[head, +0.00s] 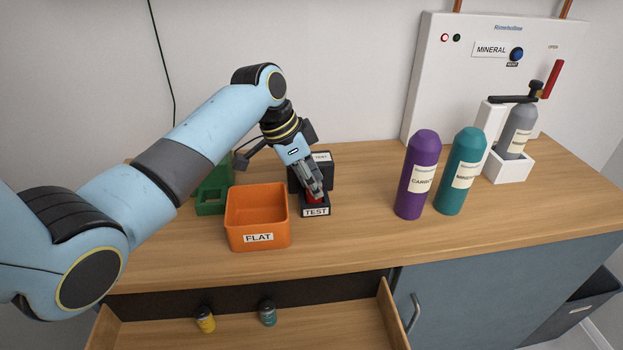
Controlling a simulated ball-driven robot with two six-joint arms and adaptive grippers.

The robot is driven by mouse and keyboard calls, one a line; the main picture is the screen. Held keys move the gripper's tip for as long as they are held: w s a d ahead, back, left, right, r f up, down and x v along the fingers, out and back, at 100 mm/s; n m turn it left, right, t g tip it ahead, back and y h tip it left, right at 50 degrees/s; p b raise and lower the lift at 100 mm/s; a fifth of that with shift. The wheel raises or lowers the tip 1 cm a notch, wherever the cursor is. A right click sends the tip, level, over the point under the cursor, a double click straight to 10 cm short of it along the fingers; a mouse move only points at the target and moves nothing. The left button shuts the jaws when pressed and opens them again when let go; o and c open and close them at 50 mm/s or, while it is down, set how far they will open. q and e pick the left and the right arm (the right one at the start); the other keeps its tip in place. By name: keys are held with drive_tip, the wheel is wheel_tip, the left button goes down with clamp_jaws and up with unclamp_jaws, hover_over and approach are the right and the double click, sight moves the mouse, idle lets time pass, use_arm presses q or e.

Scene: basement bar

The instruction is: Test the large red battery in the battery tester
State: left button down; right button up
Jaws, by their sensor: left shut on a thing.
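My left gripper (314,186) reaches down from the left over the battery tester (316,210), a small black device with a "TEST" label on its front and another on its taller back part. The gripper is shut on the red battery (316,197), of which only a small red part shows between the fingers and the tester. The battery is at the tester's front part. The fingers hide most of it, so I cannot tell whether it is fully seated. My right gripper is not in view.
An orange "FLAT" bin (258,218) stands left of the tester, with a green holder (211,197) behind it. Purple (416,175) and teal (460,172) bottles stand right. The open drawer (340,328) holds a yellow battery (205,321) and a teal one (267,315). Bare counter lies in front.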

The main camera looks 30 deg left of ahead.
use_arm(q)
drive_tip(key=c, duration=0.9)
unclamp_jaws()
drive_tip(key=shift+r, duration=0.1)
